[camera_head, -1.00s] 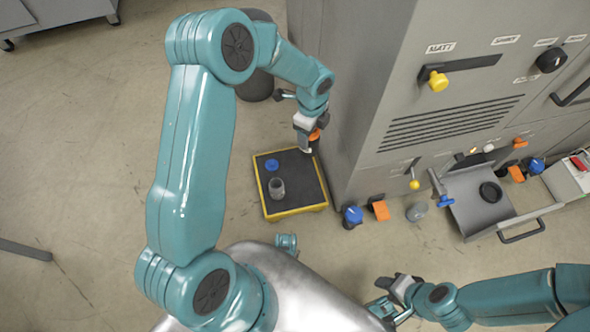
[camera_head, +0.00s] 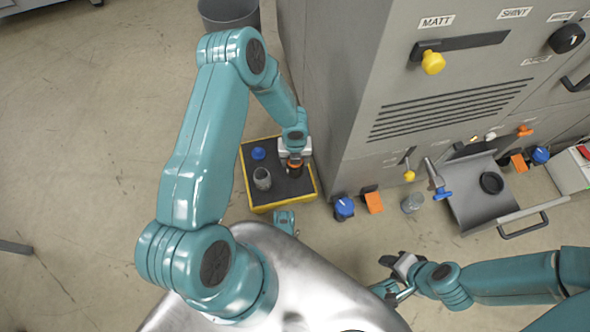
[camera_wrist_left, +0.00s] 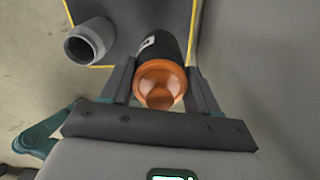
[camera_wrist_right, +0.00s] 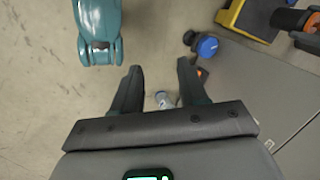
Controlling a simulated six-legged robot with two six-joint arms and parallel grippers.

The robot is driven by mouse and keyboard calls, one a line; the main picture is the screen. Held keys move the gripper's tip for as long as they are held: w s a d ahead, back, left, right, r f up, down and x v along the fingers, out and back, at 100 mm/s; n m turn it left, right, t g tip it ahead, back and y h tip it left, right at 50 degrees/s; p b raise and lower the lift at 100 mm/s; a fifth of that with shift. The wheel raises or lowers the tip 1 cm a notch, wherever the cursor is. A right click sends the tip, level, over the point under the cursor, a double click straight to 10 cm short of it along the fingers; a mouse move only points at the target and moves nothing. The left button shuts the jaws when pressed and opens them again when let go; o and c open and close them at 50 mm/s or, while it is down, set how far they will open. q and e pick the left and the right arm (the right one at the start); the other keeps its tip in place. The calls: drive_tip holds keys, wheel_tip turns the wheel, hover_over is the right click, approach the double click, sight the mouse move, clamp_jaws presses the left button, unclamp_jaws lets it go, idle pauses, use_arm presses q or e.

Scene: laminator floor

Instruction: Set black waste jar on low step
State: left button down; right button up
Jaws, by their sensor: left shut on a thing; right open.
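The black waste jar (camera_wrist_left: 170,45) has an orange lid and a small white label. My left gripper (camera_wrist_left: 160,76) is shut around it near the lid. In the head view the orange lid (camera_head: 295,168) shows below the left gripper (camera_head: 294,157), over the right part of the low step (camera_head: 285,192). The step has a dark top and yellow edges. I cannot tell whether the jar's base touches it. My right gripper (camera_head: 386,276) is open and empty, low at the front; its spread fingers show in the right wrist view (camera_wrist_right: 160,76).
A grey open cup (camera_head: 262,179) and a blue-capped item (camera_head: 258,153) are on the step's left part. The grey machine (camera_head: 345,90) stands close on the right. A blue-capped jar (camera_head: 344,206), an orange item (camera_head: 374,202) and a grey jar (camera_head: 412,202) stand before it. Floor on the left is clear.

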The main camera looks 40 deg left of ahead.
use_arm(q)
wheel_tip(320, 180, down, 3)
drive_tip(key=shift+b, duration=0.35)
wheel_tip(320, 180, down, 4)
drive_tip(key=shift+w+b, duration=0.1)
drive_tip(key=shift+b, duration=0.8)
drive_tip(key=shift+r, duration=0.1)
use_arm(e)
drive_tip(key=f, duration=0.2)
drive_tip(key=w+f, duration=0.1)
drive_tip(key=shift+d+t, duration=0.3)
use_arm(q)
drive_tip(key=shift+f, duration=0.25)
drive_tip(key=shift+c, duration=1.3)
unclamp_jaws()
drive_tip(key=shift+r, duration=0.1)
use_arm(e)
drive_tip(key=shift+f, duration=0.1)
